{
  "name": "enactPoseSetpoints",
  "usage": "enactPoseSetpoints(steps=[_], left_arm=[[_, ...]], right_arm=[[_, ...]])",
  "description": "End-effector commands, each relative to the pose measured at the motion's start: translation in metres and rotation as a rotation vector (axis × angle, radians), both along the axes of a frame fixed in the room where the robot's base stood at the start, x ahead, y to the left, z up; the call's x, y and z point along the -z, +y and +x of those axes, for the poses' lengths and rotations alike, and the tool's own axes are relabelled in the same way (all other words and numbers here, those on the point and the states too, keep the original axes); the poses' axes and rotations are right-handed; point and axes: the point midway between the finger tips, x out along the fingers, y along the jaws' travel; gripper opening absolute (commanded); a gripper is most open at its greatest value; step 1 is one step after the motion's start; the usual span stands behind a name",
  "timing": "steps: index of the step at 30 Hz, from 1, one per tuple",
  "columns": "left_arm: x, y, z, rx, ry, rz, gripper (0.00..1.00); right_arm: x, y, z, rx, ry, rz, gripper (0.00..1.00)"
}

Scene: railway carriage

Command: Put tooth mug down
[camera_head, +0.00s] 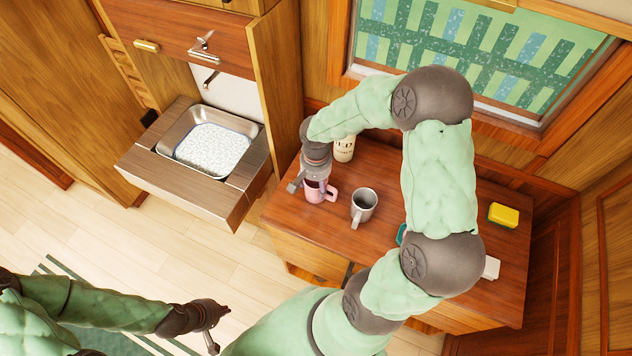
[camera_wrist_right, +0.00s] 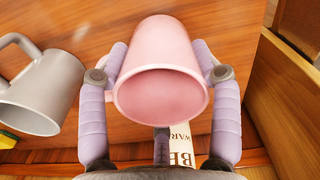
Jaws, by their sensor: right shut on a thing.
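A pink mug (camera_head: 318,192) is held in my right gripper (camera_head: 309,183) over the left part of the wooden table. In the right wrist view the pink mug (camera_wrist_right: 158,75) sits between the two fingers of the right gripper (camera_wrist_right: 160,72), which touch its sides. Its open mouth faces the wrist camera. I cannot tell whether its base touches the table. My left gripper (camera_head: 211,328) is low over the floor at the lower left, away from the table; its jaw opening is unclear.
A grey metal mug (camera_head: 364,206) stands close right of the pink mug, also in the wrist view (camera_wrist_right: 42,85). A cream labelled container (camera_head: 344,149) stands behind. A yellow sponge (camera_head: 503,215) lies on the right of the table (camera_head: 490,290). A washbasin (camera_head: 212,147) is left, past a wooden panel.

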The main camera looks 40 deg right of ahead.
Motion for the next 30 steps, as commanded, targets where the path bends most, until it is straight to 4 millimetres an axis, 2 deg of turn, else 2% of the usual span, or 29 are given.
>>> enactPoseSetpoints(steps=[21,22,24,30], left_arm=[[0.0045,0.0000,0.0001,0.000,0.000,0.000,0.00],[0.0042,0.0000,0.0001,0.000,0.000,0.000,0.00],[0.0038,0.0000,0.0001,0.000,0.000,0.000,0.00],[0.0037,0.0001,0.0002,0.000,0.000,0.000,0.00]], right_arm=[[0.0041,-0.0002,0.0005,0.000,-0.001,0.000,0.20],[0.0038,-0.0002,0.0005,0.000,-0.001,0.000,0.70],[0.0035,-0.0003,0.0004,0.000,-0.001,0.000,0.90],[0.0036,-0.0001,0.0003,0.000,-0.001,-0.001,0.92]])
